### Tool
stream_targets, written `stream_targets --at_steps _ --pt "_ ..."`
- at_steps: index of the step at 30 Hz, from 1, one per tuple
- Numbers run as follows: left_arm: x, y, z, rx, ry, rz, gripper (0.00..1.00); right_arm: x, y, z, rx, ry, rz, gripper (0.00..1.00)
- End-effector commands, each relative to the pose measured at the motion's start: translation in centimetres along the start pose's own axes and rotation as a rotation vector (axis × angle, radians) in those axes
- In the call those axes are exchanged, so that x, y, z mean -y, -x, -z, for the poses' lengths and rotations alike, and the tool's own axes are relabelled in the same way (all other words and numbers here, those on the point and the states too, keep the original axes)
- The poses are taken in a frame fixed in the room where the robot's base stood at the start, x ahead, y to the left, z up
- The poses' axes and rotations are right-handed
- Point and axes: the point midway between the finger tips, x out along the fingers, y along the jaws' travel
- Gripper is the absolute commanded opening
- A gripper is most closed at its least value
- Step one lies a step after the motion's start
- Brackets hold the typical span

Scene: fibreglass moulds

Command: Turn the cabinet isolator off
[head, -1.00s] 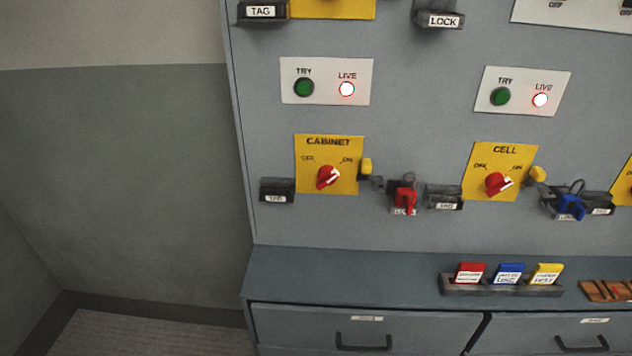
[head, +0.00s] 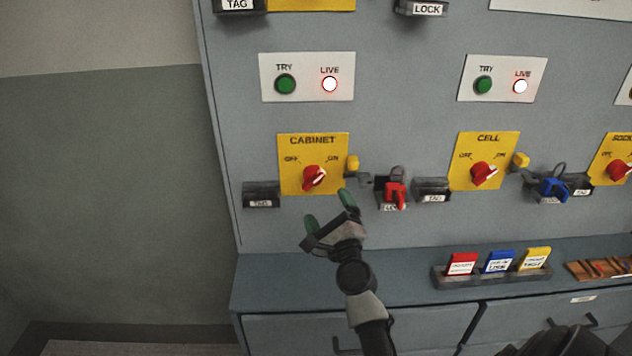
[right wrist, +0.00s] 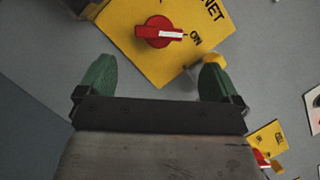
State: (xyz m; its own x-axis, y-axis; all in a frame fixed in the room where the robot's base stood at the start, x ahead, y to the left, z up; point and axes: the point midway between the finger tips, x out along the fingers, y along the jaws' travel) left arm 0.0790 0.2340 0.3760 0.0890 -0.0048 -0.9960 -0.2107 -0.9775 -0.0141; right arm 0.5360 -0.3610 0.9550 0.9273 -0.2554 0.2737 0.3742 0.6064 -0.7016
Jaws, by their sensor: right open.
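The cabinet isolator is a red knob (head: 314,178) on a yellow plate (head: 292,150) marked CABINET, OFF and ON. Its white pointer is turned toward ON, and the LIVE lamp (head: 329,84) above it glows. In the right wrist view the knob (right wrist: 158,32) lies just beyond the fingertips, between them, with its pointer toward ON. My right gripper (head: 328,208) is open and empty, with green fingertips, just below the plate; it also shows in the right wrist view (right wrist: 158,80). It appears apart from the knob. My left gripper is not in view.
A yellow tab (head: 352,163) sticks out at the plate's right edge. A red padlock (head: 396,194) hangs to the right, beside a TAG holder (head: 432,190). Another holder (head: 261,195) is at lower left. The CELL isolator (head: 483,173) is farther right. A ledge (head: 330,281) lies below.

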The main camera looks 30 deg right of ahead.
Motion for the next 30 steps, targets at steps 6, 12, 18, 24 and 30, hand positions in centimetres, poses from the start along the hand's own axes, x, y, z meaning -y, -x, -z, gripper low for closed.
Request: stream_targets --at_steps 6,12,18,24,30 --pt "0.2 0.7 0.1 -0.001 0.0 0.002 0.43 0.1 -4.5 -0.1 0.003 0.003 0.0 0.94" --pt "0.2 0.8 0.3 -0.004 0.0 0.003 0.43 0.0 -7.3 -0.1 0.002 0.005 -0.002 0.94" --pt "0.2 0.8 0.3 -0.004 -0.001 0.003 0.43 -0.1 -8.3 0.0 0.001 0.005 -0.004 0.94" --pt "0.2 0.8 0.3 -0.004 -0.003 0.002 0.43 -0.1 -8.4 0.0 0.001 0.006 -0.004 0.94" --pt "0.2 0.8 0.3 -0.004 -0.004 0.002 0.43 -0.1 -8.3 0.0 0.001 0.006 -0.004 0.7"
